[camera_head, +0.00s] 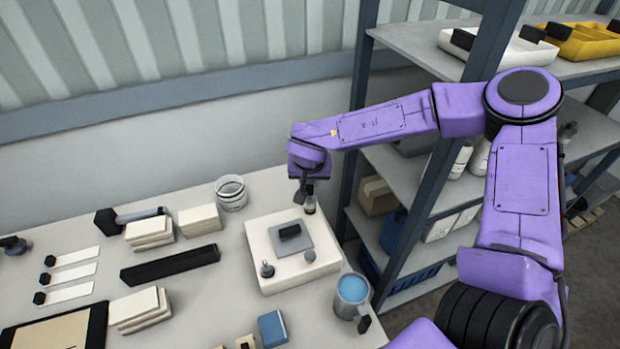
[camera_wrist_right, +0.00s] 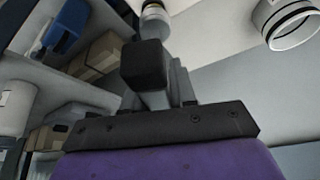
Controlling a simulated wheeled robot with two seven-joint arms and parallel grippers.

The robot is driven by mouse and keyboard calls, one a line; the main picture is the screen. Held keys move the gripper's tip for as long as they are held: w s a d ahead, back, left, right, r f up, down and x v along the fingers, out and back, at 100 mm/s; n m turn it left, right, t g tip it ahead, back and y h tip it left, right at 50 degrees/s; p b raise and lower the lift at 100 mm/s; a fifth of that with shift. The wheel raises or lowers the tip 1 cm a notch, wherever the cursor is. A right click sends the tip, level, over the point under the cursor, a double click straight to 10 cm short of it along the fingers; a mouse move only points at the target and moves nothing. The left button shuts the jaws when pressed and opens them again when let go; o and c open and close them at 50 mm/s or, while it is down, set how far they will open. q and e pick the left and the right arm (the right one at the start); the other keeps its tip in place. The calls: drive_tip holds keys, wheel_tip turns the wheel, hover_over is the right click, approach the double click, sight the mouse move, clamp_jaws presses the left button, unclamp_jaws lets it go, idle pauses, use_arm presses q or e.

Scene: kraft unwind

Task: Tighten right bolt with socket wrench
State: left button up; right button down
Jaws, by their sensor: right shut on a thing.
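My right gripper (camera_head: 303,193) is shut on the socket wrench (camera_head: 310,204), a small dark and metallic tool held upright over the back right corner of the pale block (camera_head: 266,285). In the right wrist view the gripper (camera_wrist_right: 152,75) shows dark fingers, with a metallic cylindrical end of the wrench (camera_wrist_right: 155,14) beyond them. The block carries a grey plate with a black grip (camera_head: 290,231). A bolt-like knob (camera_head: 267,269) stands at its front left and a lower round one (camera_head: 310,256) at its right. Whether the wrench touches a bolt cannot be told. My left gripper is out of view.
A black bar (camera_head: 170,264) and card stacks (camera_head: 149,231) lie left. A shelf post (camera_head: 357,110) rises close beside my right arm.

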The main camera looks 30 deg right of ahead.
drive_tip(key=shift+f, duration=0.45)
idle(0.8)
drive_tip(key=shift+m+g+h, duration=0.3)
drive_tip(key=shift+m+g, duration=0.1)
drive_tip(key=shift+m, duration=0.8)
drive_tip(key=shift+d+m+g+h, duration=0.15)
drive_tip(key=shift+m+g+h, duration=0.15)
drive_tip(key=shift+m, duration=0.8)
drive_tip(key=shift+s+f+m+g, duration=0.15)
drive_tip(key=shift+m+g, duration=0.45)
drive_tip(key=shift+m, duration=1.1)
drive_tip(key=m+g, duration=0.2)
drive_tip(key=m, duration=0.3)
drive_tip(key=shift+m, duration=0.4)
drive_tip(key=shift+s+f+m+g, duration=0.1)
drive_tip(key=shift+m+g, duration=0.4)
drive_tip(key=shift+m, duration=0.65)
drive_tip(key=shift+f+m+g, duration=0.1)
drive_tip(key=shift+m+g, duration=0.4)
drive_tip(key=shift+m, duration=0.65)
drive_tip(key=shift+r, duration=0.1)
